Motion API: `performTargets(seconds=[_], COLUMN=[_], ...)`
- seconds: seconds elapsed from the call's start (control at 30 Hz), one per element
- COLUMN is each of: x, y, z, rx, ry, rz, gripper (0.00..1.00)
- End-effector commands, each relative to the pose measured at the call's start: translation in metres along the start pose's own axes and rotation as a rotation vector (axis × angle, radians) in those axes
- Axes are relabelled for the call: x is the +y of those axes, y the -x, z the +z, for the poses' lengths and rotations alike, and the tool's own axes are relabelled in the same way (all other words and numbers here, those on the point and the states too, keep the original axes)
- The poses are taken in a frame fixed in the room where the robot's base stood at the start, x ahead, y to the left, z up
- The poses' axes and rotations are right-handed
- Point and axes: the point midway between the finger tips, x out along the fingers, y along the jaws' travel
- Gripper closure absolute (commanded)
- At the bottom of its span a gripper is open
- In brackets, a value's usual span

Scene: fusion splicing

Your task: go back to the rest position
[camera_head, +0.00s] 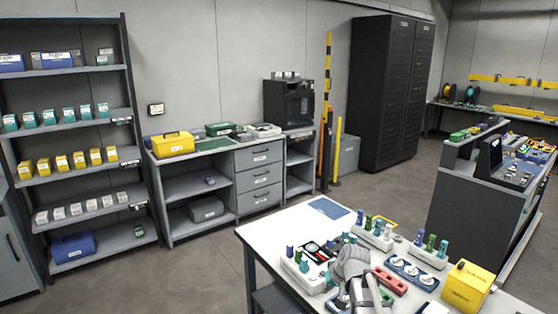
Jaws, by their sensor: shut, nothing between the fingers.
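A grey rounded part of my arm (352,262) rises from the bottom edge in front of the white worktable (285,228). It covers part of the things on the table behind it. I cannot make out my gripper's fingers in this view. Nothing can be seen held by the arm.
On the worktable stand white racks with green and blue bottles (374,236), a red tray (390,281), a blue tray with white round items (411,272) and a yellow box (467,287). A blue mat (328,208) lies at its far corner. Open floor (200,275) lies left.

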Motion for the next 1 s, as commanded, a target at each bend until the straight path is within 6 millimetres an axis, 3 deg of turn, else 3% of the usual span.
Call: performTargets(seconds=[0.03,0.1,0.2,0.33,0.5,1.0], x=[-0.004,-0.004,-0.001,0.003,0.008,0.008], y=[0.011,0.019,0.033,0.046,0.053,0.052], z=[0.032,0.064,0.102,0.134,0.148,0.147], rx=[-0.048,-0.116,-0.195,-0.264,-0.298,-0.297], ry=[0.005,0.006,0.002,-0.007,-0.014,-0.014], rz=[0.042,0.109,0.197,0.284,0.331,0.33], gripper=[1.0,1.0,1.0,1.0,1.0,1.0])
